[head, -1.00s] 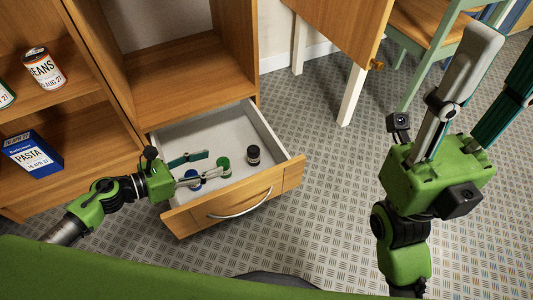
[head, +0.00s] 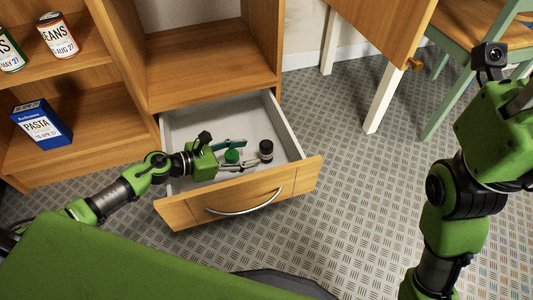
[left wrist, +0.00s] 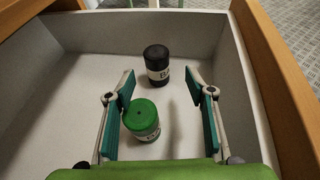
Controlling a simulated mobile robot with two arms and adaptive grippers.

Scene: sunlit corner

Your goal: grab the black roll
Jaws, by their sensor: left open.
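The black roll (head: 266,150) stands upright in the open drawer, with a pale label on its side. In the left wrist view the black roll (left wrist: 157,62) stands beyond the green roll, just past my fingertips and roughly centred between them. My left gripper (head: 250,151) is open inside the drawer, and it also shows in the left wrist view (left wrist: 160,86). A green roll (head: 232,156) stands between its fingers, nearer the palm; in the left wrist view the green roll (left wrist: 141,119) is close to the left finger. My right gripper (head: 500,125) is at the right edge, its fingertips out of frame.
The drawer (head: 245,197) has raised walls around the rolls and a handle (head: 245,203) in front. Shelves at left hold cans (head: 58,36) and a pasta box (head: 41,124). A desk leg (head: 382,98) stands right of the drawer. The floor between is clear.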

